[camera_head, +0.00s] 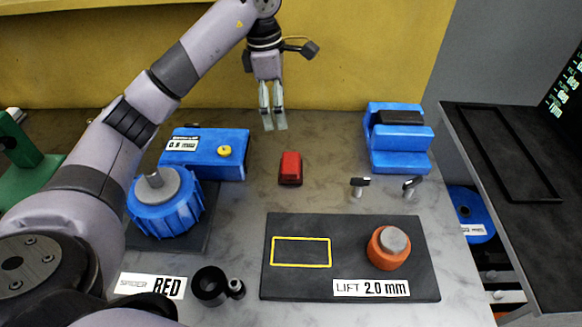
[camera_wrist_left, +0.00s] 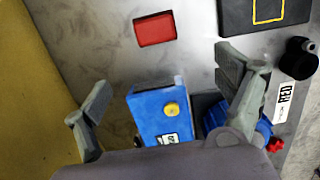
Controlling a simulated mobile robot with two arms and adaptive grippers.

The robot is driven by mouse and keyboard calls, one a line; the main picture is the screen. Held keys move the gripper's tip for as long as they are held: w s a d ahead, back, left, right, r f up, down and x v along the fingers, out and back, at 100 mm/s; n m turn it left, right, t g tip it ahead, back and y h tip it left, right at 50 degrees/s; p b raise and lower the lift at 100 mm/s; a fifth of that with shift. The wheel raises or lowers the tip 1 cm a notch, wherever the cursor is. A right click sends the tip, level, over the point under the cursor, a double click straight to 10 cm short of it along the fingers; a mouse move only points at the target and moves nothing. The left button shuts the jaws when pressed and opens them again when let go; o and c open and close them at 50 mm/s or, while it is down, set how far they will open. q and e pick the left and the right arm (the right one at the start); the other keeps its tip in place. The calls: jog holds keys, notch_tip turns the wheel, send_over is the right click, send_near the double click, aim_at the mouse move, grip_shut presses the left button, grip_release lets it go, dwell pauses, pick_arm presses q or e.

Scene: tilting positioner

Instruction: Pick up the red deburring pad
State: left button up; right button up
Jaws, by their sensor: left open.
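The red deburring pad (camera_head: 290,168) lies on the grey metal table, near the middle of the head view. It also shows in the left wrist view (camera_wrist_left: 155,30), at the upper middle. My left gripper (camera_head: 274,122) hangs above the back of the table, behind the pad and a little to its left in the head view. Its fingers are open and empty, spread wide in the left wrist view (camera_wrist_left: 165,90). The pad is apart from the fingers. My right gripper does not show.
A blue block with a yellow knob (camera_head: 205,153) and a blue ribbed wheel (camera_head: 166,202) stand left of the pad. A blue stepped block (camera_head: 398,137) is at right. A dark mat (camera_head: 348,225) with an orange knob (camera_head: 389,248) lies in front. A yellow wall (camera_head: 350,60) rises behind.

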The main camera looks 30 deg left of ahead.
pick_arm(q)
jog(key=f, duration=0.1)
jog(key=p, duration=0.2)
send_over(290, 161)
jog(key=f, duration=0.7)
jog(key=s+a+f, duration=0.1)
jog(key=f, duration=0.3)
jog(key=shift+f, duration=0.35)
jog(key=f, duration=0.1)
jog(key=f+p, duration=0.1)
jog(key=f, duration=0.1)
jog(key=w+d+f+p, duration=0.1)
jog(key=shift+f, duration=0.7)
jog(key=c, duration=1.3)
